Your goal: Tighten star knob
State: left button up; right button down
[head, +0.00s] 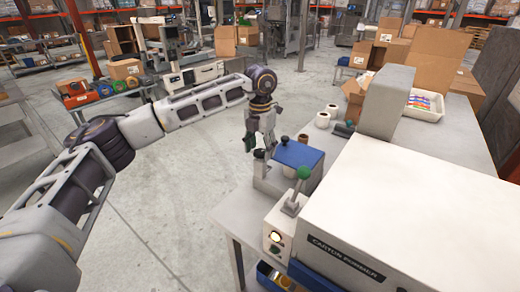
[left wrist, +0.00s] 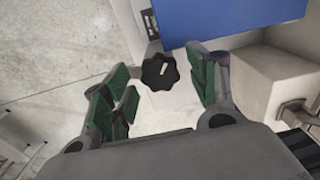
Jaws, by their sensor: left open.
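In the head view, my left gripper (head: 260,146) points down over the near-left end of the small grey device with a blue top (head: 298,153). The knob is a small dark spot (head: 259,154) just below the fingers there. My left gripper is open and empty. How far its fingers are above the knob is hard to tell. My right gripper is out of view.
A white carton former (head: 400,190) with a green-balled lever (head: 304,173) stands on the grey table (head: 232,215), close right of the device. Rolls (head: 322,119) stand behind it. A white tray (head: 424,105) and cardboard boxes are farther back. Open floor lies to the left.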

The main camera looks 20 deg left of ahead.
pick_arm(q)
jog(key=shift+f, duration=0.2)
jog(key=shift+c, duration=0.4)
jog(key=c, duration=0.9)
jog(key=shift+c, duration=0.2)
